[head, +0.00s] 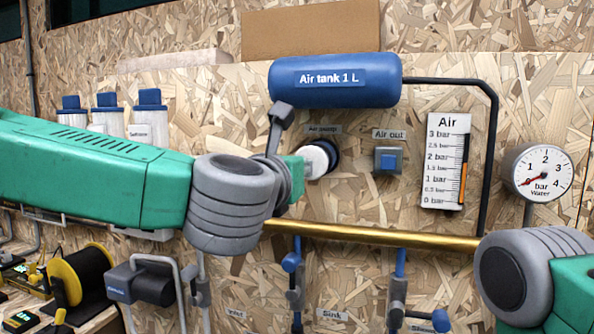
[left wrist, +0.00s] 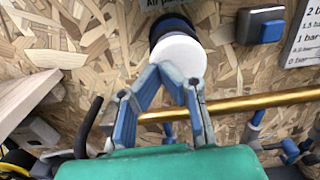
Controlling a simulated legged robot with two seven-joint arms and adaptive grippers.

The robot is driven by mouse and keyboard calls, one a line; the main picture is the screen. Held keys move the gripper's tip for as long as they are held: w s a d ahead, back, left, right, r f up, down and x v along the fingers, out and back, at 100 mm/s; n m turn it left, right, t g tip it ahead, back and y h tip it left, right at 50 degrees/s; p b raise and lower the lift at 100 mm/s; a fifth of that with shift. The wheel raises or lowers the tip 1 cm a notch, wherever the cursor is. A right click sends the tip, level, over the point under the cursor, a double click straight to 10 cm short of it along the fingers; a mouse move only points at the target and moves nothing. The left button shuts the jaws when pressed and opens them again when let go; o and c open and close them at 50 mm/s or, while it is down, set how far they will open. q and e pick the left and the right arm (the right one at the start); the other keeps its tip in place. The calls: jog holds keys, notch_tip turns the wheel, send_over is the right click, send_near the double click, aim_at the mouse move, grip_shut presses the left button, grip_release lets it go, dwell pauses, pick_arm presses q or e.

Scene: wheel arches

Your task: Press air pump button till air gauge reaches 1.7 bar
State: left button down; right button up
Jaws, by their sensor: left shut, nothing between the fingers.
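The air pump button (head: 318,160) is a round white knob in a dark collar on the chipboard wall, partly hidden by my left arm. In the left wrist view the white button (left wrist: 180,58) is at top centre. My left gripper (left wrist: 172,72) is shut and empty, its fingertips overlapping the button's lower face; whether they touch it is hard to tell. In the head view the wrist hides most of this gripper. The air gauge (head: 445,160) is a white scale from 0 to 3 bar; its orange column ends a little below the 2 bar mark. My right gripper is out of view.
A blue air tank (head: 335,79) hangs above the button. The grey-blue air out button (head: 388,161) sits to its right. A brass pipe (head: 370,235) runs below. A round water gauge (head: 542,172) is at far right, and blue-handled valves (head: 292,262) hang below the pipe.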

pick_arm(q)
jog(key=shift+v, duration=0.85)
jog(key=shift+s+b, duration=0.15)
jog(key=shift+b, duration=0.2)
jog(key=b+v, duration=0.1)
jog(key=v, duration=0.5)
jog(key=shift+b, duration=0.35)
